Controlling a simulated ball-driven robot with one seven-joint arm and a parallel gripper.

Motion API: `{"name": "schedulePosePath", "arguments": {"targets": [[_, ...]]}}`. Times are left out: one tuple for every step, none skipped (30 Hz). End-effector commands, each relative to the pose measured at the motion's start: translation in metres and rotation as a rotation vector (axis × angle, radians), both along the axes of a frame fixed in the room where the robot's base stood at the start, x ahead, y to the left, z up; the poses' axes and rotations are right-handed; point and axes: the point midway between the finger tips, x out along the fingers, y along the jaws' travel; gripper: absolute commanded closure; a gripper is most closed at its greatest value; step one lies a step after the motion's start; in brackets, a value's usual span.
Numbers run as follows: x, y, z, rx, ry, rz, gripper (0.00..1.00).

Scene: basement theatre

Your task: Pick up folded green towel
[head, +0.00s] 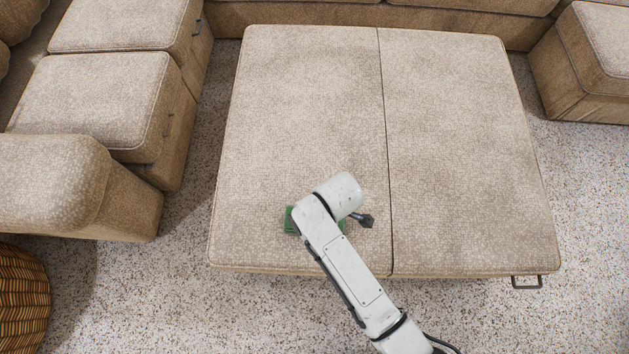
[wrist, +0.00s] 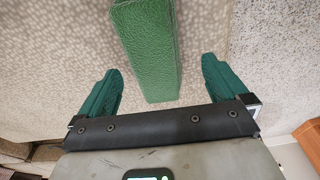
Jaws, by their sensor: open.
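The folded green towel (head: 289,221) lies on the beige ottoman near its front edge, left of the seam. In the head view my arm hides most of it. In the wrist view the towel (wrist: 148,48) is a long green block running down from the top edge, its near end between the two fingers. My gripper (wrist: 162,80) is open, with one dark green finger on each side of the towel and a gap on both sides. My gripper's fingers are hidden behind my arm in the head view. I cannot tell how far above the ottoman the fingertips are.
The ottoman top (head: 460,150) is otherwise bare. A sectional sofa (head: 100,90) stands on the left and along the back, with another seat (head: 590,65) at the right. A woven striped basket (head: 22,300) is at the lower left. Speckled carpet (head: 180,290) surrounds the ottoman.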

Motion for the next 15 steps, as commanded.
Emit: {"name": "schedulePosePath", "arguments": {"targets": [[0.0, 0.001, -0.006, -0.001, 0.001, 0.0, 0.0], [0.0, 0.001, -0.007, 0.0, 0.0, 0.0, 0.0], [0.0, 0.001, -0.008, 0.0, -0.001, 0.0, 0.0], [0.001, 0.002, -0.01, 0.0, -0.001, 0.0, 0.0], [0.001, 0.002, -0.012, 0.0, -0.001, 0.0, 0.0], [0.002, 0.003, -0.016, 0.0, 0.0, 0.0, 0.0], [0.002, 0.004, -0.02, -0.001, 0.001, 0.0, 0.0], [0.003, 0.006, -0.024, -0.001, 0.001, 0.001, 0.0], [0.005, 0.008, -0.03, -0.001, 0.001, 0.001, 0.0], [0.006, 0.01, -0.035, -0.001, 0.0, 0.001, 0.0], [0.007, 0.011, -0.039, -0.001, 0.001, 0.001, 0.0], [0.008, 0.013, -0.044, -0.002, 0.001, 0.0, 0.0], [0.008, 0.013, -0.048, -0.001, 0.001, 0.0, 0.0], [0.007, 0.013, -0.051, -0.002, 0.001, -0.001, 0.0], [0.007, 0.014, -0.054, -0.002, 0.001, -0.001, 0.0]]}}
